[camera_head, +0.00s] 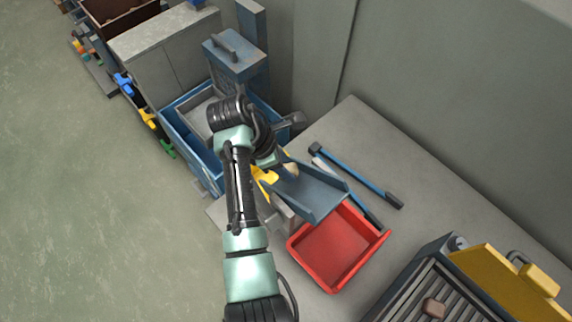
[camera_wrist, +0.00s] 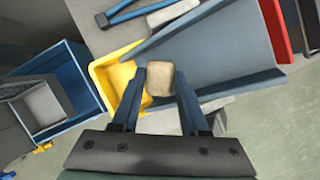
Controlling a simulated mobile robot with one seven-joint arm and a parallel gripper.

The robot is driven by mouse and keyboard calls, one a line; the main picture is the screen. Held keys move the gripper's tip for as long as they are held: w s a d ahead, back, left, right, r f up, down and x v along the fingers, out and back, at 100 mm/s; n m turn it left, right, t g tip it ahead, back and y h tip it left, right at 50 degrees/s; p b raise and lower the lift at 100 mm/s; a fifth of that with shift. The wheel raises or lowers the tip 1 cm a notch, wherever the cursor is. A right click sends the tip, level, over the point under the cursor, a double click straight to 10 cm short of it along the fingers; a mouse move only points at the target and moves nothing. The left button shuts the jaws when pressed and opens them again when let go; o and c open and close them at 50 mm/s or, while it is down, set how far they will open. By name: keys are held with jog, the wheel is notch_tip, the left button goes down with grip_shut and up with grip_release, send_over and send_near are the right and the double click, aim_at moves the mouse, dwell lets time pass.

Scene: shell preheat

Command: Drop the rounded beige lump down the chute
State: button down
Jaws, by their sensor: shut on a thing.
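The rounded beige lump (camera_wrist: 158,79) sits between the two blue finger tips of my gripper (camera_wrist: 157,85), which is shut on it. In the head view a small part of the lump (camera_head: 291,169) shows past my wrist. The blue-grey chute (camera_wrist: 225,45) has raised side walls, and the lump appears over its upper end; I cannot tell whether it touches. In the head view the chute (camera_head: 316,190) slopes towards a red bin (camera_head: 335,248). My arm hides most of my gripper in the head view.
A yellow tray (camera_wrist: 103,72) lies beside the chute's upper end. Blue-handled tongs (camera_head: 352,174) lie on the grey bench behind the chute. A blue open-topped box (camera_head: 180,130) stands left.

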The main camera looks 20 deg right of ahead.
jog(key=shift+c, duration=1.7)
grip_release()
jog(key=s+p+v, duration=0.1)
jog(key=p+v, duration=0.1)
jog(key=v, duration=1.1)
jog(key=shift+w, duration=0.45)
